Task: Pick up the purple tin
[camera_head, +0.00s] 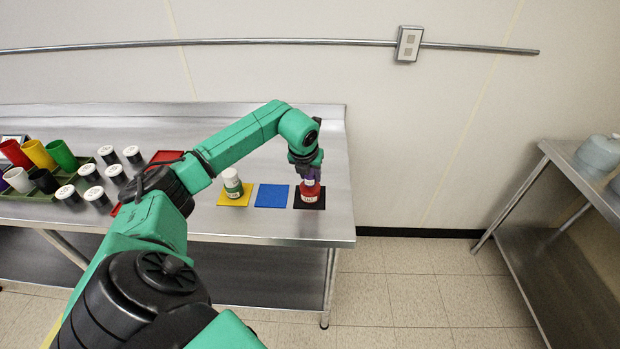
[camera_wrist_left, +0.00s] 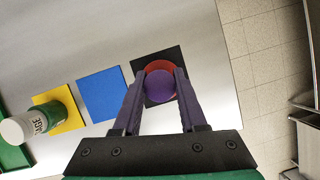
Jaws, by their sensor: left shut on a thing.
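My left gripper (camera_head: 306,170) reaches down over the black mat (camera_head: 322,205) at the right end of the steel counter. In the left wrist view its fingers (camera_wrist_left: 160,72) are shut on the purple tin (camera_wrist_left: 160,92), whose round top shows between them. A red tin (camera_head: 310,193) with a white label stands on the black mat beneath the gripper. Its red edge (camera_wrist_left: 160,65) shows past the purple tin in the wrist view. The purple tin is directly above the red tin; whether they touch cannot be told. In the head view the purple tin is mostly hidden by the fingers. My right gripper is out of view.
An empty blue mat (camera_head: 272,196) lies left of the black one. A green and white container (camera_head: 233,183) stands on a yellow mat (camera_head: 222,201). Several cups and white-lidded jars (camera_head: 88,171) stand at the counter's left. Another steel table (camera_head: 570,180) is at the right.

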